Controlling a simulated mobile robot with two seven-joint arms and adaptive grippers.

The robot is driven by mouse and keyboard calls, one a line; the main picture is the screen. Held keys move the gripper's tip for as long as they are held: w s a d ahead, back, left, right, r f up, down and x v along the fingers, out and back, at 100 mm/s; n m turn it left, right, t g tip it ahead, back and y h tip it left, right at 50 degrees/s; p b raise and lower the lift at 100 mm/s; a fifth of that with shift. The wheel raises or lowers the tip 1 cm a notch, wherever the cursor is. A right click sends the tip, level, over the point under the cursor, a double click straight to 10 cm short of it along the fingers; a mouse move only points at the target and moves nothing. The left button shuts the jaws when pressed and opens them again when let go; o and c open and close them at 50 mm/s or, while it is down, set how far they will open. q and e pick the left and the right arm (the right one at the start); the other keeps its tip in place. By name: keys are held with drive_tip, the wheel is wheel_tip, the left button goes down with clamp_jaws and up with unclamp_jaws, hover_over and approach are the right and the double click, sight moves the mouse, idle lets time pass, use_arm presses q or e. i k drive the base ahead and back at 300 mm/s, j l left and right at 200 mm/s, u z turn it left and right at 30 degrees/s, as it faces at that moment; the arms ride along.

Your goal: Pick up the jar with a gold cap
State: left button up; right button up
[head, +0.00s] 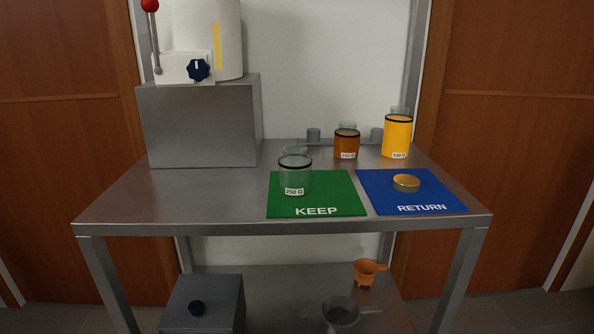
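A gold cap (406,182) lies flat on the blue RETURN mat (382,203); no jar shows beneath it. A clear jar (295,178) labelled 250 G, with a dark ring, stands upright on the green KEEP mat (345,202). An amber-brown jar (346,145) and a taller yellow-orange jar (397,137), with dark bands and white labels, stand behind the mats. None of these jars visibly wears a gold cap. Neither of my grippers is in view.
The mats lie on a steel table (180,195). A grey box (200,125) carrying a white vessel (205,30) with a dark knob fills the back left. The table's front left is clear. An orange cup (367,270) and a grey jug (340,314) are on the lower shelf.

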sight(295, 163)
drive_tip(key=k+l+z, duration=0.15)
drive_tip(key=l+z, duration=0.15)
drive_tip(key=l, duration=0.65)
drive_tip(key=l+z, duration=0.3)
drive_tip(key=l, duration=0.7)
drive_tip(key=k, duration=0.05)
